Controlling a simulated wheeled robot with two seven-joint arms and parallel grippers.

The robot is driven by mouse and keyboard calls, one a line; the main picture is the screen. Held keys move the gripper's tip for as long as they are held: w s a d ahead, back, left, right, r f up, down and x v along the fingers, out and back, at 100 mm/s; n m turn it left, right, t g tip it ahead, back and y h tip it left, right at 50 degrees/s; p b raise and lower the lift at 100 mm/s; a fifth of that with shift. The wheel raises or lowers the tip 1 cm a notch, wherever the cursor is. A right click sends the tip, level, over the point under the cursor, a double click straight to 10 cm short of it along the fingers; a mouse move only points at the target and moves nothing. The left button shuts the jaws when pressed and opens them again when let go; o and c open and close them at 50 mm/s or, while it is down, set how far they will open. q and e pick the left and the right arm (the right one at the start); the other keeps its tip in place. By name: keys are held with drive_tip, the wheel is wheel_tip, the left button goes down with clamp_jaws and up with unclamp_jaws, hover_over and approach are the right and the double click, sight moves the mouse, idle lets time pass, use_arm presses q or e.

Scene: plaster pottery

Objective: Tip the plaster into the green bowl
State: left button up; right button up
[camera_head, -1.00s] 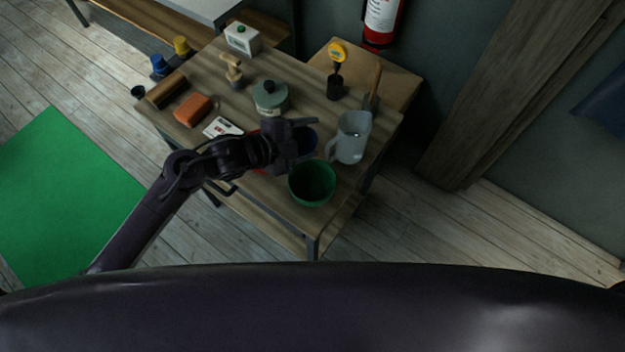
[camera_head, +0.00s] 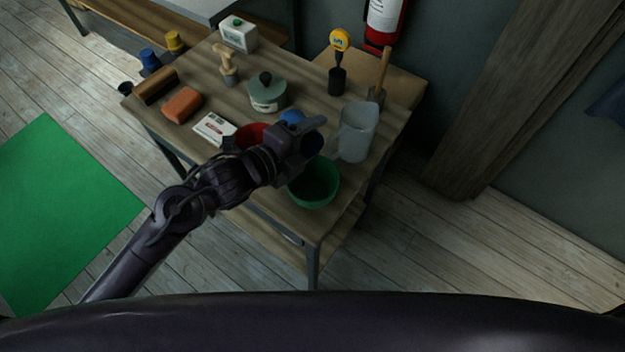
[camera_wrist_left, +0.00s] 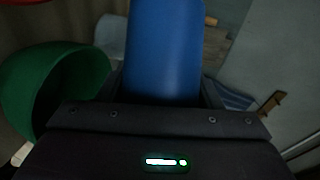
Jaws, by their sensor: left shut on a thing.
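The green bowl (camera_head: 314,186) stands near the front right corner of the wooden table. It also shows at the left of the left wrist view (camera_wrist_left: 60,85); its contents are too dark to make out. My left gripper (camera_head: 303,136) is shut on a blue cup (camera_head: 291,116), just behind and above the bowl in the head view. The gripper hides most of the cup there. In the left wrist view the blue cup (camera_wrist_left: 165,50) fills the middle between the fingers, beside the bowl. No plaster shows. My right gripper is out of view.
A clear jug (camera_head: 357,132) stands close right of my gripper. A red bowl (camera_head: 250,134) is partly behind my left wrist. A lidded grey-green pot (camera_head: 267,95), a white box (camera_head: 214,128) and an orange block (camera_head: 183,104) stand farther left and back on the table (camera_head: 310,225).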

use_arm(q)
drive_tip(key=shift+s+d+r+m+t+b, duration=0.2)
drive_tip(key=shift+m+t+b, duration=0.25)
drive_tip(key=shift+b, duration=1.1)
drive_tip(key=shift+s+b, duration=0.1)
drive_tip(key=shift+b, duration=0.25)
drive_tip(key=shift+m, duration=0.25)
drive_tip(key=shift+f+b, duration=0.1)
drive_tip(key=shift+b, duration=0.45)
drive_tip(key=shift+s+f+b, duration=0.1)
drive_tip(key=shift+f+b, duration=0.05)
drive_tip(key=shift+b, duration=0.3)
drive_tip(key=shift+f+m+t+b, duration=0.15)
drive_tip(key=shift+m+t+b, duration=0.25)
drive_tip(key=shift+b, duration=0.3)
drive_tip(key=shift+f+b, duration=0.1)
drive_tip(key=shift+b, duration=0.25)
drive_tip(key=shift+s+f+b, duration=0.15)
drive_tip(key=shift+b, duration=0.6)
drive_tip(key=shift+s+d+r+m+t+b, duration=0.1)
drive_tip(key=shift+r+m+t+b, duration=0.25)
drive_tip(key=shift+b, duration=0.35)
drive_tip(key=shift+s+d+r+m+t+b, duration=0.1)
drive_tip(key=shift+r+m+t+b, duration=0.1)
drive_tip(key=shift+r+m+b, duration=0.35)
